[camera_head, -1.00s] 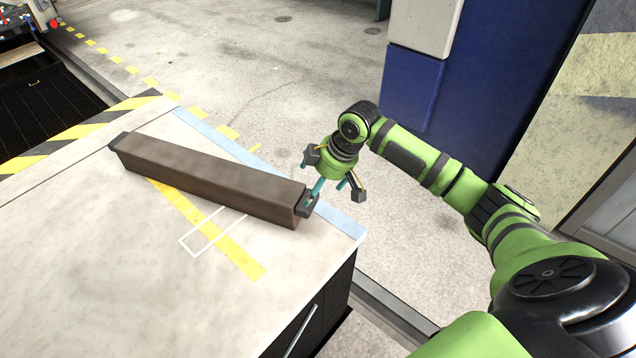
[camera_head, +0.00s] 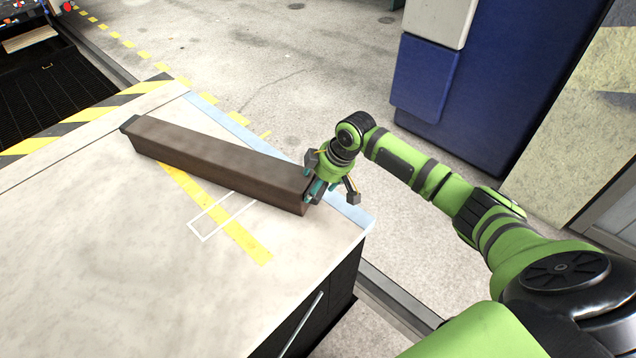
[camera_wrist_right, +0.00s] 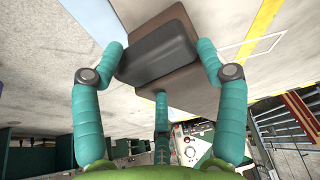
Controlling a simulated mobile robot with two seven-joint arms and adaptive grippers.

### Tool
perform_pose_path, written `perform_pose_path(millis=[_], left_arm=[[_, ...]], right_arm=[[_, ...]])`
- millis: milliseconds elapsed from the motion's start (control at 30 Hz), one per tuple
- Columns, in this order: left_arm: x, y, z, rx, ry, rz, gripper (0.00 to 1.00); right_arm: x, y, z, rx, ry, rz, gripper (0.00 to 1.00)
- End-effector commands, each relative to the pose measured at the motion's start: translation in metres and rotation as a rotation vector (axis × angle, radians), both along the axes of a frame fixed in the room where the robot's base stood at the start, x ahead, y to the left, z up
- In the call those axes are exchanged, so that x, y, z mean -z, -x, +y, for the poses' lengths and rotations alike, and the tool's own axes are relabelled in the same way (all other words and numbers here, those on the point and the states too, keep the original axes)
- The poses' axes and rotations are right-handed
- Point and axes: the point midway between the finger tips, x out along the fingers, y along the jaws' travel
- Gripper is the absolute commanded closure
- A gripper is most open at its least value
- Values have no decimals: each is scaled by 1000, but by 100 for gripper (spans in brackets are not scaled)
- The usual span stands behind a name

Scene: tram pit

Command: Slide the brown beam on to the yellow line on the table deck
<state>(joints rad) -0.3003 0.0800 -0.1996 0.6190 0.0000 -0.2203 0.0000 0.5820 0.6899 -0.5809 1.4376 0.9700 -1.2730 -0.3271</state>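The brown beam (camera_head: 220,163) lies at a slant on the pale table deck (camera_head: 120,260), with a dark block at each end. The yellow line (camera_head: 243,238) comes out from under the beam's near side at an angle to it, so the beam's right end lies off the line. My right gripper (camera_head: 318,188) is at the beam's right end. In the right wrist view its teal fingers stand spread around the dark end block (camera_wrist_right: 158,55), one on each side and one below; whether they touch it is unclear. My left gripper is out of view.
A white outline (camera_head: 203,235) is marked on the deck across the yellow line. A light blue strip (camera_head: 225,120) runs along the deck's far edge, and black-yellow stripes (camera_head: 75,130) mark its left end. A blue cabinet (camera_head: 425,80) stands beyond my right arm. The near deck is clear.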

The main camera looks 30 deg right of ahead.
Motion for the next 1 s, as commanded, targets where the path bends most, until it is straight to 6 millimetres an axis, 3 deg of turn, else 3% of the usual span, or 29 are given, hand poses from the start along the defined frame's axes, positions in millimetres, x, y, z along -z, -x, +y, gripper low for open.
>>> perform_pose_path(millis=[33, 67, 133, 233, 267, 1000], left_arm=[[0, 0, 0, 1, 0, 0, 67], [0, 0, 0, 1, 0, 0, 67], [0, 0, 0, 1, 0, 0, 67], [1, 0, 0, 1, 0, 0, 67], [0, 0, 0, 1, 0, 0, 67], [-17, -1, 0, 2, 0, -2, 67]], right_arm=[[3, 1, -1, 1, 3, 5, 80], [3, 1, -1, 1, 4, 6, 92], [4, 2, -1, 1, 4, 7, 98], [5, 2, -1, 1, 5, 9, 98], [-13, -11, 5, 3, -23, -46, 98], [-10, -13, 41, 1, -22, -36, 100]])
